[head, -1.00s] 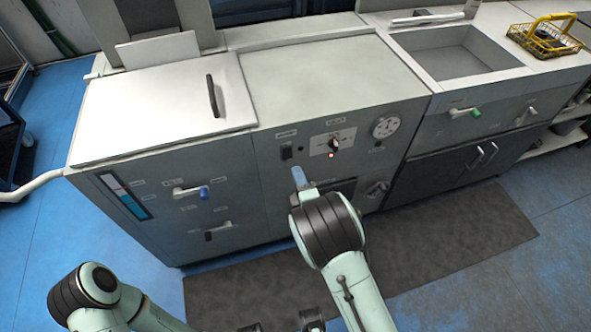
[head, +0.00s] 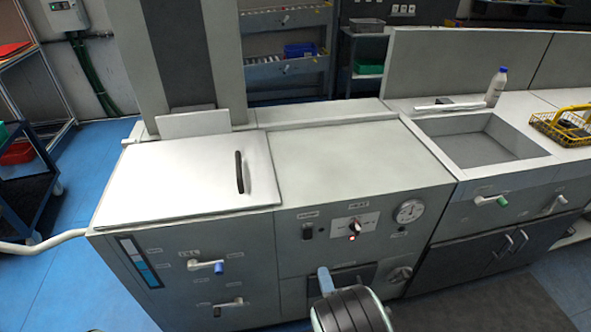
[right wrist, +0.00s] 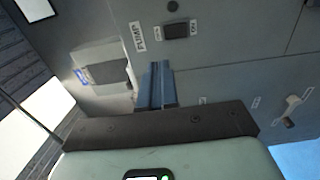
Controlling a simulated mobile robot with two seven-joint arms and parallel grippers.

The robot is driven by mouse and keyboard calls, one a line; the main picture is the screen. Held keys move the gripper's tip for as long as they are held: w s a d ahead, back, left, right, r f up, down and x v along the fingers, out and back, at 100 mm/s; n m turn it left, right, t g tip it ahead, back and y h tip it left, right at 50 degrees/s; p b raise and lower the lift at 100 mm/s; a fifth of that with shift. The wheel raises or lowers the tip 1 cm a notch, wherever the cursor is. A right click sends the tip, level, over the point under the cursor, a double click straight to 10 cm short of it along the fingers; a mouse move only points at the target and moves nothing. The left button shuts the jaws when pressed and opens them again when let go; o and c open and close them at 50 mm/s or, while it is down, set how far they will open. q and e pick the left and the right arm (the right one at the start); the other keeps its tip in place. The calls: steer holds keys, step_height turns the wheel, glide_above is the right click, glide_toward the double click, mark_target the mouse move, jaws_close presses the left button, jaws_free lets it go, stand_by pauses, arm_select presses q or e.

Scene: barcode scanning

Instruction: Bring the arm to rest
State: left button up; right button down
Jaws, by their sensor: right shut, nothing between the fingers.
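My right arm comes in at the bottom middle of the head view, in front of the grey machine (head: 240,262). My right gripper (head: 324,275) shows there as narrow blue fingers pointing at the machine's front. In the right wrist view the same gripper (right wrist: 157,84) has its blue fingers together, with nothing between them. Behind the fingers is the front panel with a label that seems to read PUMP (right wrist: 138,37). My left gripper is not in view.
The machine front has a dial gauge (head: 409,211), a knob (head: 354,227) and a blue-tipped lever (head: 208,267). A closed white lid (head: 185,175) lies on top at the left. A sink (head: 480,147), a bottle (head: 496,87) and a yellow basket (head: 560,122) are at the right.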

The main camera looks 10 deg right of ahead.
steer(key=s+d+f+m+g+h+p, duration=0.1)
steer(key=s+d+f+m+g+p, duration=0.15)
steer(key=s+f+m+g, duration=0.55)
steer(key=s+d+f+m+g+p, duration=0.25)
steer(key=s+f+m+p, duration=0.2)
steer(key=f, duration=0.55)
steer(key=s+a+m+g+y+p, duration=0.2)
steer(key=s+a+m+g, duration=0.1)
steer(key=s, duration=0.5)
steer(key=s+a+m+g+y+p, duration=0.2)
steer(key=s+a+m+g, duration=0.2)
steer(key=s+m, duration=0.3)
steer(key=shift+s+a+g, duration=0.2)
steer(key=shift+s+g, duration=0.35)
steer(key=shift+g, duration=0.2)
steer(key=shift+f, duration=0.1)
